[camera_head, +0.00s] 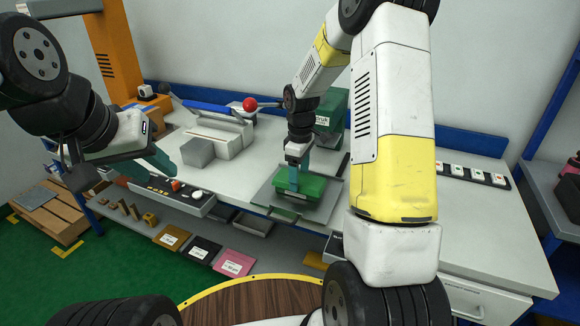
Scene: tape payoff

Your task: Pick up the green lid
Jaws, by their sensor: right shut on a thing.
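The green lid (312,188) is on or just over a grey tray (265,195) near the front edge of the workbench. My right gripper (293,178) points down at the lid from above and is shut on it. Its fingers hide part of the lid, and I cannot tell whether the lid is clear of the surface beneath. My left gripper (125,172) is at the left, above the bench's front left edge. Its teal fingers stand apart with nothing visible between them.
A dark green box (333,115) stands behind the lid. A grey block (198,151), a red-ball lever (250,104) and a control panel (172,192) are to the left. A strip of small parts (465,174) lies at the right.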

